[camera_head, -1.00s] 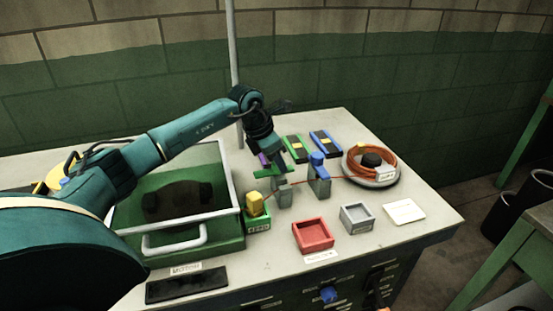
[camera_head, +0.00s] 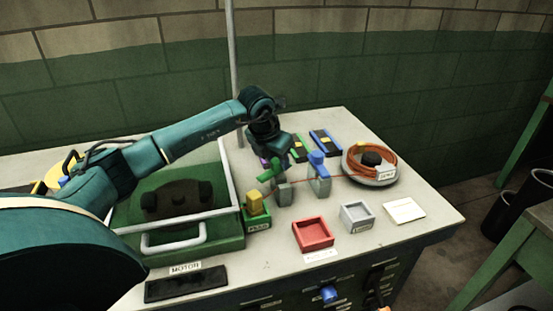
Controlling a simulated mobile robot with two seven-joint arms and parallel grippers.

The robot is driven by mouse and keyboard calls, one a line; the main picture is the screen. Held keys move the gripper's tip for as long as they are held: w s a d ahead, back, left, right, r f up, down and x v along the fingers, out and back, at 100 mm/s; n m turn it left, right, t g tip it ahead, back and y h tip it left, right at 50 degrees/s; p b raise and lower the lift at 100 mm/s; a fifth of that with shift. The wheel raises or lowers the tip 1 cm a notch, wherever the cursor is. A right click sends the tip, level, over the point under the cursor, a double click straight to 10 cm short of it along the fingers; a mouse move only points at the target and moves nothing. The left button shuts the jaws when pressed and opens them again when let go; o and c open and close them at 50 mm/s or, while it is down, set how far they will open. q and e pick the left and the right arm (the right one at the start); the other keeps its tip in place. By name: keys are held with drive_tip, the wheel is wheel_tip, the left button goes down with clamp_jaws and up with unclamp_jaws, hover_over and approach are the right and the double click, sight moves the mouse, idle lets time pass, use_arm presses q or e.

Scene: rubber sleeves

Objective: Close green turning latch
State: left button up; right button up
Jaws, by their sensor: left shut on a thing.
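The green turning latch (camera_head: 266,176) is a small green bar at a grey post (camera_head: 285,194) in the middle of the table. My left gripper (camera_head: 274,168) points down over the latch and is shut on it; its fingertips are small and partly hidden by the wrist. A blue turning latch (camera_head: 317,158) sits on a second grey post (camera_head: 320,184) to the right. A thin orange cable runs from a yellow block (camera_head: 255,203) past both posts. My right gripper is not in view.
A cable coil (camera_head: 384,176) on a round base stands at the right. A red tray (camera_head: 312,233) and a grey tray (camera_head: 356,216) lie in front.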

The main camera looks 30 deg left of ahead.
use_arm(q)
drive_tip(key=n+y, duration=0.1)
drive_tip(key=n, duration=0.2)
drive_tip(key=shift+d+b, duration=0.1)
drive_tip(key=shift+b, duration=0.25)
drive_tip(key=n+y+b, duration=0.1)
drive_tip(key=n, duration=0.1)
drive_tip(key=shift+w+n, duration=0.1)
drive_tip(key=shift+n, duration=0.2)
drive_tip(key=n+g+y, duration=0.1)
drive_tip(key=n, duration=0.1)
drive_tip(key=shift+d+n+b, duration=0.1)
drive_tip(key=shift+n+b, duration=0.2)
drive_tip(key=shift+n, duration=0.1)
drive_tip(key=shift+w+n+g+y+b, duration=0.1)
drive_tip(key=shift+n+g+y+b, duration=0.4)
drive_tip(key=shift+n, duration=1.7)
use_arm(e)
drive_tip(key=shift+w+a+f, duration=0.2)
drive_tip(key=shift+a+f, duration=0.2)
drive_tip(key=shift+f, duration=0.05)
use_arm(q)
drive_tip(key=o, duration=1)
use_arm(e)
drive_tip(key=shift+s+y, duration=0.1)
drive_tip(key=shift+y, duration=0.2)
use_arm(q)
drive_tip(key=shift+d, duration=0.1)
